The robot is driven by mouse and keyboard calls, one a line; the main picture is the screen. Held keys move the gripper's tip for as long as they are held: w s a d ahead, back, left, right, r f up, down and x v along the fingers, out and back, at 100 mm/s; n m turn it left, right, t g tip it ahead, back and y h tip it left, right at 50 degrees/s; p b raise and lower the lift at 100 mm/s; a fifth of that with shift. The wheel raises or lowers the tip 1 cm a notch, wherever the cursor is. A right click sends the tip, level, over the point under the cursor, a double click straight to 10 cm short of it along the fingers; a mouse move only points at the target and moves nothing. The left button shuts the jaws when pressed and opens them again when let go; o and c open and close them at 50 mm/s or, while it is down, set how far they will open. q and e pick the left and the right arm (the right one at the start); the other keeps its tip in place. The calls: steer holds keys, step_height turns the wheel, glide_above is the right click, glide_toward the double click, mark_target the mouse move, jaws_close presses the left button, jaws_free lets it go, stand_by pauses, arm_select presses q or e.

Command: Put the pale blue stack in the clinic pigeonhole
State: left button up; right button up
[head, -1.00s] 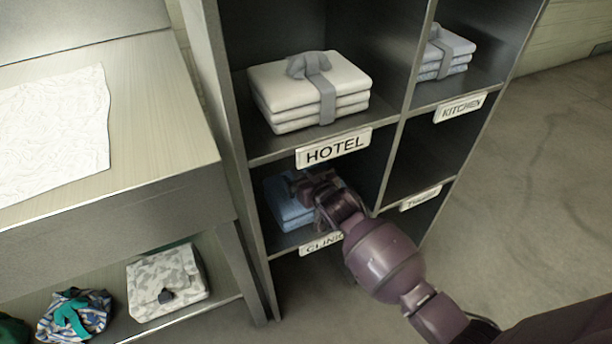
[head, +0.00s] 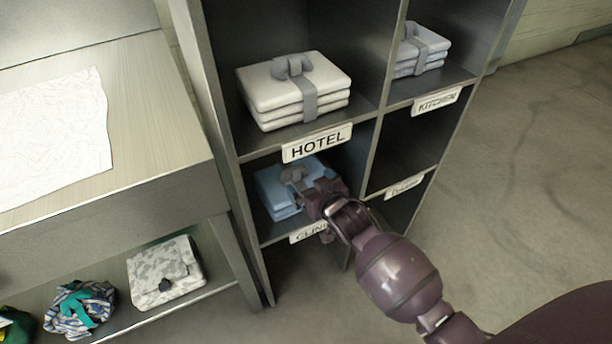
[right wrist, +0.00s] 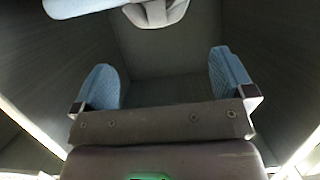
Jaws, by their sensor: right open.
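The pale blue stack (head: 272,190) lies in the pigeonhole labelled CLINIC (head: 310,233), below the HOTEL one. Its grey strap and knot (head: 293,173) show on top. My right gripper (head: 316,188) is at the front of that pigeonhole, just right of the stack, and hides its right part. In the right wrist view the gripper (right wrist: 164,82) is open, with nothing between its fingers. The stack's edge (right wrist: 78,5) and knot (right wrist: 155,12) show beyond the fingertips, apart from them. My left gripper is not in view.
A white stack (head: 290,90) fills the HOTEL pigeonhole. A grey-blue stack (head: 422,50) is in the KITCHEN one. The pigeonhole below KITCHEN looks empty. A bench (head: 140,110) at left has a white cloth (head: 50,135) and folded items on its lower shelf (head: 195,297).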

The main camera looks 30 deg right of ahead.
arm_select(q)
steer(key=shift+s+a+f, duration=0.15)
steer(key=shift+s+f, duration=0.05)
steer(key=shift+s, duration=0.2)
arm_select(e)
steer(key=shift+v, duration=1.1)
arm_select(q)
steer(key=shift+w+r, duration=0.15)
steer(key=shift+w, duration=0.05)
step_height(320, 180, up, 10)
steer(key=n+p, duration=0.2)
steer(key=p, duration=1.2)
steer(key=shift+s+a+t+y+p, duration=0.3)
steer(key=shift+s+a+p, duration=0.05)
steer(key=shift+p, duration=0.05)
arm_select(e)
steer(key=s+d+r+g, duration=0.1)
steer(key=s+r, duration=0.2)
steer(key=s, duration=0.9)
steer(key=s+d+r+g, duration=0.1)
steer(key=s+r, duration=0.1)
steer(key=s, duration=1)
steer(key=s+d+r+g, duration=0.1)
steer(key=s+r, duration=0.2)
steer(key=s, duration=0.9)
steer(key=shift+s+r+n+g+h, duration=0.25)
steer(key=shift+r+n+g+h, duration=0.05)
steer(key=shift+r+h, duration=0.1)
